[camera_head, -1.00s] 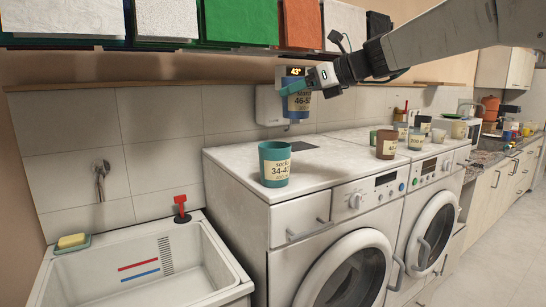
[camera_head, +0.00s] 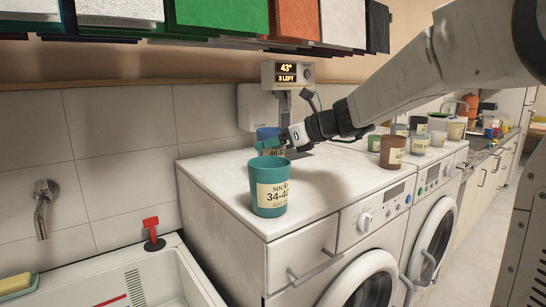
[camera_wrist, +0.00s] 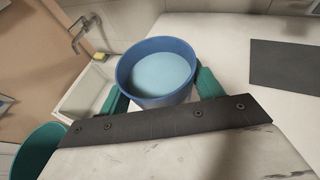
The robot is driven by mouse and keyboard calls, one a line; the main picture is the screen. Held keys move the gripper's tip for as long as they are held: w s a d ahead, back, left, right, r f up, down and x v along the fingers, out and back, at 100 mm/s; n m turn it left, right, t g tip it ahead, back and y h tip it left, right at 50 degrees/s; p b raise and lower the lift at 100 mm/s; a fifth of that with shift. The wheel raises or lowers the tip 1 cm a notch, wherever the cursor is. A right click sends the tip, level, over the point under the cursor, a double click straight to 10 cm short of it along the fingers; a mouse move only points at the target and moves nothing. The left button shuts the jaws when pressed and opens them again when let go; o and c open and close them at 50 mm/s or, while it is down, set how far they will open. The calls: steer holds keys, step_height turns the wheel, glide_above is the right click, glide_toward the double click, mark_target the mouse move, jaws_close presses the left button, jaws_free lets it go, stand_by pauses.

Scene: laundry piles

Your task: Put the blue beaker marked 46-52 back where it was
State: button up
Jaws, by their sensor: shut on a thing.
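The blue beaker (camera_head: 267,133), its label partly readable as 46-5, is held upright low over the left washing machine's top, behind the teal beaker (camera_head: 271,194) marked 34-4. My gripper (camera_head: 275,144) is shut on it. In the wrist view the blue beaker (camera_wrist: 157,72) sits between the green fingers (camera_wrist: 160,96), and its light blue inside shows. The teal beaker also shows at the lower left of the wrist view (camera_wrist: 38,150). The blue beaker's base is hidden, so I cannot tell whether it touches the top.
A brown beaker (camera_head: 392,151) and several other cups stand on the right machine. A display (camera_head: 287,73) reading "43° 3 LEFT" is on the wall behind. A dark flat patch (camera_wrist: 285,66) lies on the machine top. A sink (camera_head: 140,278) is at the left.

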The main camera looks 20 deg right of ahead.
mark_target(283, 151)
steer(key=shift+f, duration=1.7)
steer(key=shift+f, duration=0.1)
steer(key=shift+f, duration=0.1)
steer(key=o, duration=1)
steer(key=shift+s, duration=0.1)
steer(key=shift+s+d+r, duration=0.15)
steer(key=shift+d+r, duration=0.05)
steer(key=shift+r, duration=0.1)
steer(key=v, duration=1.1)
steer(key=shift+s+d, duration=0.15)
